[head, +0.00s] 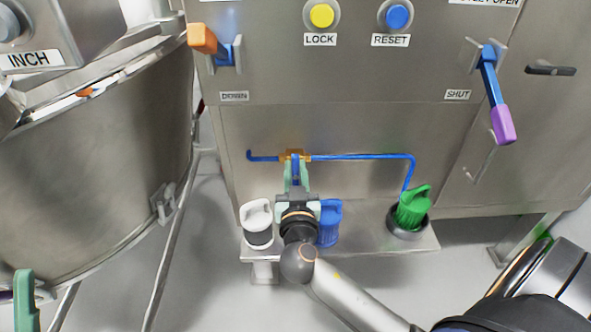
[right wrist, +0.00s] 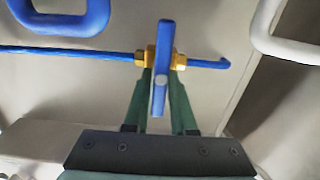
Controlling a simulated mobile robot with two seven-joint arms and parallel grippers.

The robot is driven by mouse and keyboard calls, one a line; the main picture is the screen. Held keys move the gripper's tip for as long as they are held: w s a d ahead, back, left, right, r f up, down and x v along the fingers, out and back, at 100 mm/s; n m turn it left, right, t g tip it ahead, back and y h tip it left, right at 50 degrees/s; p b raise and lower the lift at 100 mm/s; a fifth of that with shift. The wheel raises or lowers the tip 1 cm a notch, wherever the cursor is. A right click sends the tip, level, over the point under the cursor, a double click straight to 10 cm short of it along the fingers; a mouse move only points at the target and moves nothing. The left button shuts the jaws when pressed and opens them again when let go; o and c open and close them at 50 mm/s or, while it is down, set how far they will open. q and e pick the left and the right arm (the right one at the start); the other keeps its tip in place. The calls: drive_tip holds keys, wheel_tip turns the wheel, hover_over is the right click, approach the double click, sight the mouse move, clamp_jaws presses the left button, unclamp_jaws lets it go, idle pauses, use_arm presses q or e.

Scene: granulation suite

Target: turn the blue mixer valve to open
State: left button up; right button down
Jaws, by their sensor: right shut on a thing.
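The blue mixer valve is a blue lever on a brass body (head: 291,155), set in a thin blue pipe (head: 360,156) on the steel cabinet's lower front. In the right wrist view the blue lever (right wrist: 160,85) stands across the pipe, at right angles to it, with the brass body (right wrist: 150,56) behind. My right gripper (head: 296,178) is at the valve, its green fingers (right wrist: 161,92) on either side of the lever and shut on it. The gripper hides part of the lever in the head view.
A ledge (head: 395,247) below holds white (head: 257,218), blue (head: 329,224) and green (head: 413,208) handled pieces close around my gripper. Two levers, orange-tipped (head: 202,38) and purple-tipped (head: 503,124), sit higher. A steel vessel (head: 100,170) stands left. A pale green upright piece (head: 24,290) is at lower left.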

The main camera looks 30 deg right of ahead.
use_arm(q)
drive_tip(key=shift+r, duration=0.1)
use_arm(e)
drive_tip(key=shift+n, duration=0.3)
drive_tip(key=n, duration=0.2)
drive_tip(key=n+p, duration=0.1)
drive_tip(key=n, duration=0.2)
drive_tip(key=shift+w+a+n, duration=0.15)
drive_tip(key=shift+a+n, duration=0.05)
drive_tip(key=shift+n, duration=0.1)
use_arm(q)
drive_tip(key=w+a+f+n+g+y+p, duration=0.1)
drive_tip(key=w+f+n+g+y+p, duration=0.1)
drive_tip(key=w+f+n+y+p, duration=0.2)
drive_tip(key=shift+w+a+f+n+y+p, duration=0.35)
drive_tip(key=shift+w+f+n+y, duration=0.8)
drive_tip(key=shift+f+y, duration=1.25)
use_arm(e)
drive_tip(key=shift+w+a+f+n, duration=0.1)
drive_tip(key=shift+f+n, duration=0.05)
drive_tip(key=shift+n, duration=1.85)
drive_tip(key=shift+a+f+n, duration=0.1)
drive_tip(key=shift+f+n, duration=0.1)
drive_tip(key=shift+n, duration=1.8)
drive_tip(key=shift+w+a+f+n, duration=0.1)
drive_tip(key=shift+f+n, duration=0.05)
drive_tip(key=shift+n, duration=1.85)
use_arm(q)
drive_tip(key=shift+w, duration=0.15)
